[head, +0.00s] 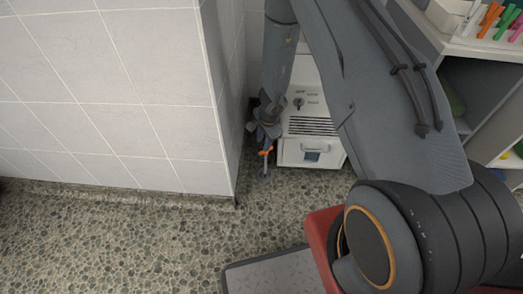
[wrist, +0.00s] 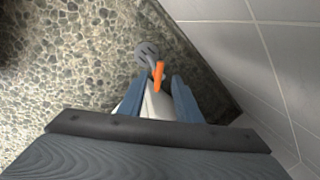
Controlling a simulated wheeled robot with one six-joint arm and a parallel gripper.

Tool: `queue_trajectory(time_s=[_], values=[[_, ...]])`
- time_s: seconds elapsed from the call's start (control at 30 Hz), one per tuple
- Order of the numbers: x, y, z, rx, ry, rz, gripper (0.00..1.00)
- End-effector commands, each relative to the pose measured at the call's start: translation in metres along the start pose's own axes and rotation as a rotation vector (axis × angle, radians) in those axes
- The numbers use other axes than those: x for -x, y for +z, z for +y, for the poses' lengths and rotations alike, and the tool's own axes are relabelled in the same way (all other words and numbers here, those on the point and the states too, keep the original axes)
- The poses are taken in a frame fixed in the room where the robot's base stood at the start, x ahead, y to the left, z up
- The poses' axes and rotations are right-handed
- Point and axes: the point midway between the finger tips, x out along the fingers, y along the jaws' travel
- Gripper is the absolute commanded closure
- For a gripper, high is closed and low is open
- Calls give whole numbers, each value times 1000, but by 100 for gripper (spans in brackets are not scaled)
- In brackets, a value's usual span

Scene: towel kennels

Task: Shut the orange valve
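The orange valve handle (head: 266,152) shows low in the recess between the tiled wall and the white unit in the head view. In the wrist view the handle (wrist: 159,75) is a short orange lever, with a pale body (wrist: 156,103) below it in the picture and a round grey drain-like disc (wrist: 146,53) past it. My gripper (wrist: 157,85) is open, with one blue finger on each side of the pale body and lever. Gaps show between lever and fingers; contact with the body is unclear. In the head view my gripper (head: 265,135) is small and partly merges with the valve.
A white unit (head: 312,125) with a knob, vents and a lower drawer stands just right of my gripper. The tiled wall corner (head: 228,130) is close on the left. A shelf (head: 480,90) stands at right. The pebbled floor (head: 150,245) in front is clear.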

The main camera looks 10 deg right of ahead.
Motion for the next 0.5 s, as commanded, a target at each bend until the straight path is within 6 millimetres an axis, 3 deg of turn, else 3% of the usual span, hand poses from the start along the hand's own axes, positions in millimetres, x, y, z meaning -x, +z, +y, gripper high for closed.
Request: queue_trajectory(time_s=[0.5], values=[[-67,0,0,1,0,-1,69]])
